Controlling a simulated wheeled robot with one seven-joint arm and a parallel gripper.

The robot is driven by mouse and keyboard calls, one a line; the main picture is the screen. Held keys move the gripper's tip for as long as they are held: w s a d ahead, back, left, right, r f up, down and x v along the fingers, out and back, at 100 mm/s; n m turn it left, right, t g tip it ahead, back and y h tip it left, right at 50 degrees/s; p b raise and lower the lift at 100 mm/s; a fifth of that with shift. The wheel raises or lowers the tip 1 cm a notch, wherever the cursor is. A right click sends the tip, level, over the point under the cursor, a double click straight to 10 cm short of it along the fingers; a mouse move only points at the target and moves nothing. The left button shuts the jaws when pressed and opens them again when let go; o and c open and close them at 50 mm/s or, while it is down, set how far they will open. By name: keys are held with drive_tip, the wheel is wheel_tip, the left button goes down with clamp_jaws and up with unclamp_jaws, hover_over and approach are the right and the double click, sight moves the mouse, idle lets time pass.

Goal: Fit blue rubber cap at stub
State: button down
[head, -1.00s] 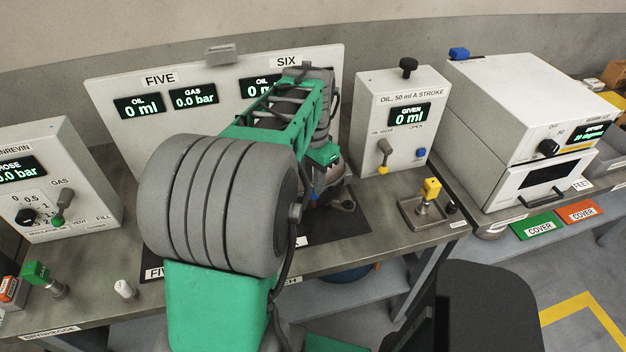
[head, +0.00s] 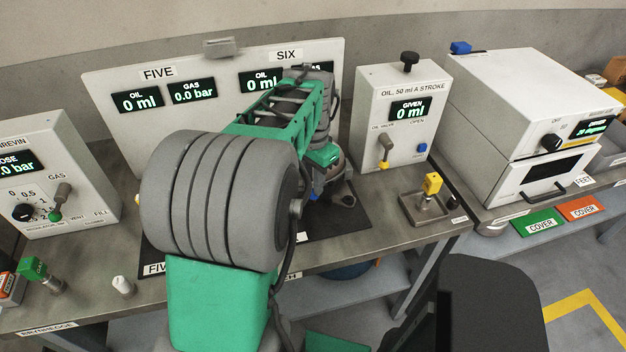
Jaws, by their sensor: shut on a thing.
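My arm reaches across the bench to the spot under the SIX label, and my gripper (head: 316,188) is at its far end, mostly hidden behind the arm. A small bit of blue (head: 313,197) shows at the gripper, which looks like the blue rubber cap held in the shut jaws. A grey compressor (head: 340,172) stands on the dark mat right beside the gripper, largely covered by the arm. I cannot make out the stub, or whether the cap touches it.
The oil box (head: 400,120) with its levers stands to the right. A metal tray (head: 422,212) with a yellow-topped fitting is in front of it. The gas box (head: 60,180) is at the left. A white panel (head: 215,130) stands behind. A small white piece (head: 123,286) lies near the front edge.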

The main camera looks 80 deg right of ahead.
drive_tip(key=shift+f+b, duration=0.3)
drive_tip(key=shift+f, duration=0.3)
drive_tip(key=c, duration=1.1)
unclamp_jaws()
drive_tip(key=shift+r, duration=0.1)
drive_tip(key=shift+c, duration=0.2)
drive_tip(key=shift+r, duration=0.15)
wheel_tip(320, 180, up, 8)
drive_tip(key=shift+f+b, duration=0.2)
drive_tip(key=shift+b, duration=0.1)
